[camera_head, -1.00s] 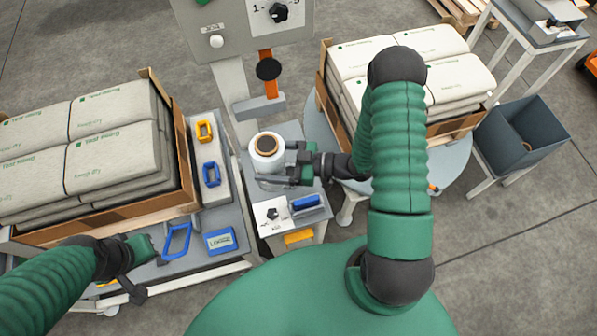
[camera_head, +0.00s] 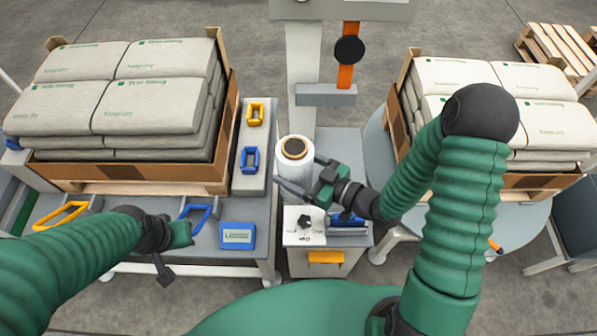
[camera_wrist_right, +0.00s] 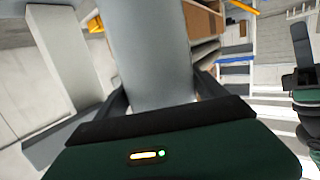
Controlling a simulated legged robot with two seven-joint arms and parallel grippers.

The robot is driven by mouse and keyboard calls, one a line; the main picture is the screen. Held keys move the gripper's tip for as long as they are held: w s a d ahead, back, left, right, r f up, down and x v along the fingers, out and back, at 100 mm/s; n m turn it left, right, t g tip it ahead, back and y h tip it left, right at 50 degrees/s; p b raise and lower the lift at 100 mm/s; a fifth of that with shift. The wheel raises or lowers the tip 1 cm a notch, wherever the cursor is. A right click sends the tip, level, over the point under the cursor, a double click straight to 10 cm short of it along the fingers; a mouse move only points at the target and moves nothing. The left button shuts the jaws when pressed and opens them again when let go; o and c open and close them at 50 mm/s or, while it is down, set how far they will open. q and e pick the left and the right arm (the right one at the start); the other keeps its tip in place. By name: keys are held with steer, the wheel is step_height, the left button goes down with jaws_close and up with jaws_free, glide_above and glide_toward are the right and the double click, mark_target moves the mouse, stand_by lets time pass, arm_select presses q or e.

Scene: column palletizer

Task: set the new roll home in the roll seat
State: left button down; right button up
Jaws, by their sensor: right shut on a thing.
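The new roll (camera_head: 294,166) is a white cylinder with a brown core ring and dark centre, upright over the left part of the grey cabinet top (camera_head: 340,148). My right gripper (camera_head: 308,177) is shut on its side, one finger crossing its front. The right wrist view shows the roll as a broad pale surface (camera_wrist_right: 150,60) between the two fingers (camera_wrist_right: 158,98). The roll's lower end is hidden, so I cannot tell whether it touches the surface. I cannot make out the roll seat. My left gripper (camera_head: 182,232) is over the left bench, its jaw gap unclear.
A grey post with an orange bar (camera_head: 347,72) and grey block (camera_head: 326,95) stands behind the roll. A knob panel (camera_head: 304,226) and blue item (camera_head: 347,219) are in front. Bag stacks (camera_head: 150,105) (camera_head: 455,75) flank it. Blue (camera_head: 250,160) and yellow (camera_head: 255,113) handles lie left.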

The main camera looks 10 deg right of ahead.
steer(key=d+f+b, duration=0.1)
steer(key=d+f, duration=0.1)
steer(key=d, duration=0.4)
steer(key=w+d+f+b, duration=0.1)
steer(key=d+f+b, duration=0.1)
steer(key=d, duration=0.5)
steer(key=shift+w+d+f, duration=0.15)
steer(key=shift+w+f, duration=0.1)
steer(key=shift+f, duration=0.1)
steer(key=o, duration=2)
steer(key=shift+f, duration=0.1)
